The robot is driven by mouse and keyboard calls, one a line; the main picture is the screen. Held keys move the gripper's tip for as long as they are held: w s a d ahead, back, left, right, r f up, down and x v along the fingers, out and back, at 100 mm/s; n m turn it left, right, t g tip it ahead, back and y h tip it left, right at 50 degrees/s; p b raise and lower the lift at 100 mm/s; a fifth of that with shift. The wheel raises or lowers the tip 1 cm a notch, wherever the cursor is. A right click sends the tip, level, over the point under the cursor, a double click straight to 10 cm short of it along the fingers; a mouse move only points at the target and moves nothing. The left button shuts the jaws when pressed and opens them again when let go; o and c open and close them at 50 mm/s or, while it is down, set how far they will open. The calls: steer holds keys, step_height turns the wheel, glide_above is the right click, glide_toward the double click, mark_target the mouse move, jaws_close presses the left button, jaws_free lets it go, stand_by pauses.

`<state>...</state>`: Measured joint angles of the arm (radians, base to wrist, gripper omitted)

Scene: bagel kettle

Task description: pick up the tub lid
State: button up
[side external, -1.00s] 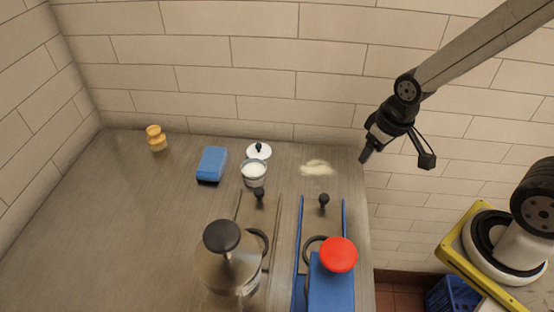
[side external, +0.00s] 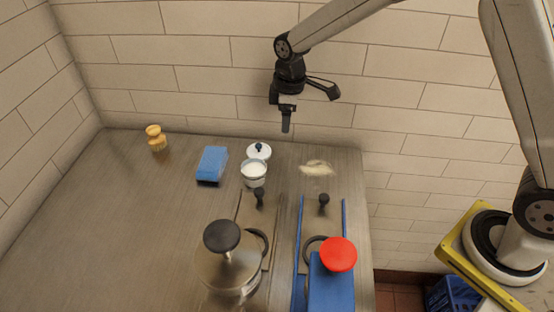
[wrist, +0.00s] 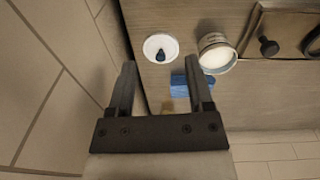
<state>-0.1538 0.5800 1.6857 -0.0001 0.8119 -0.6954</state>
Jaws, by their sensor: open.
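The tub lid (side external: 259,151) is a white disc with a dark blue knob. It lies on the steel counter just behind the open tub (side external: 254,173), which holds something white. In the wrist view the lid (wrist: 160,48) lies beyond my fingertips, with the tub (wrist: 215,54) to its right. My gripper (side external: 286,122) is in the air above the back of the counter, to the right of the lid and higher than it. In the wrist view my gripper (wrist: 160,72) shows two fingers spread apart with nothing held between them.
A blue sponge (side external: 212,163) lies left of the tub, and a wooden brush (side external: 156,138) stands farther left. A pale powder patch (side external: 317,168) is on the right. A kettle with a black knob (side external: 222,237) and a red-topped item (side external: 338,254) stand in front. A tiled wall (side external: 200,80) rises behind.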

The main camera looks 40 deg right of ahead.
mark_target(259, 144)
steer(key=w+a+n, duration=0.1)
steer(key=w+a+f+n, duration=0.1)
steer(key=w, duration=0.1)
steer(key=w+a+n, duration=0.1)
steer(key=w+a, duration=0.1)
steer(key=shift+w+a+f+n+g, duration=0.1)
steer(key=shift+w+f+n+g, duration=0.05)
steer(key=shift+f+n+g, duration=0.25)
steer(key=shift+w+a+f, duration=0.1)
steer(key=shift+f, duration=1.85)
steer(key=shift+w+a+f, duration=0.1)
steer(key=shift+f, duration=1.8)
steer(key=shift+s, duration=0.1)
jaws_close()
